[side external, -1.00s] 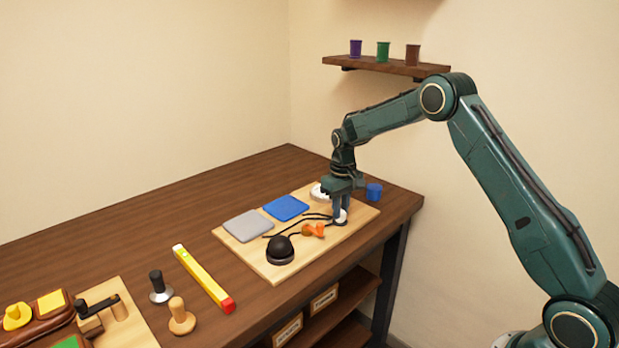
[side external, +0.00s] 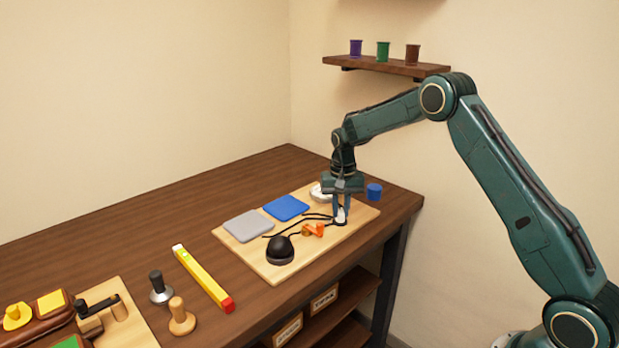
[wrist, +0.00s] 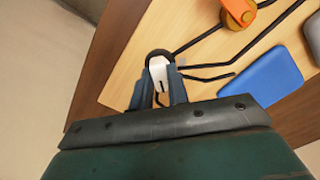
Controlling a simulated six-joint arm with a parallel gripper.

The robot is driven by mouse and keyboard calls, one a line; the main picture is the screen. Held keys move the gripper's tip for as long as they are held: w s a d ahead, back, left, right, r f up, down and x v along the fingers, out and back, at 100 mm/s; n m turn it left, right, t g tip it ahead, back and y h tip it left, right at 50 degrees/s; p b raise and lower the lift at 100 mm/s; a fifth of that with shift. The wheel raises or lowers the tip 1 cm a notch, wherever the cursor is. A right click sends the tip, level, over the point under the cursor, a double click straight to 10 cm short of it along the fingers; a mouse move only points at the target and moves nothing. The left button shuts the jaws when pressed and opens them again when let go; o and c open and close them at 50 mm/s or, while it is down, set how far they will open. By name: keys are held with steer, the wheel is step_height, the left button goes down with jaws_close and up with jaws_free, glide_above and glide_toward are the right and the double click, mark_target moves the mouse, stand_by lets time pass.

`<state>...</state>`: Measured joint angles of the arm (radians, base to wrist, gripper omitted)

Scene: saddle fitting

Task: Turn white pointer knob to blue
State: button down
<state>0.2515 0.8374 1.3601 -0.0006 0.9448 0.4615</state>
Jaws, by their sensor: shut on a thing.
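The white pointer knob (wrist: 158,67) sits on a dark round base at the board's edge in the wrist view. It also shows below my gripper in the side view (side external: 341,214). My gripper (wrist: 160,88) is shut on the knob, one finger on each side. A small dark mark shows on the knob's white part, between the fingers. The blue pad (side external: 287,207) lies on the board to the left of the knob; in the wrist view it is at the lower right (wrist: 262,84). The fingers partly hide the knob, and I cannot tell exactly where it points.
A grey pad (side external: 248,226), an orange knob (side external: 313,230), a black dome (side external: 280,249) and a white round part (side external: 318,192) share the board. Black lines run across it near the knob. A yellow level (side external: 203,277) lies left.

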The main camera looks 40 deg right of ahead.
mark_target(341, 210)
steer(key=shift+r, duration=0.1)
steer(key=c, duration=1.4)
jaws_free()
steer(key=shift+o, duration=0.2)
step_height(341, 210, up, 14)
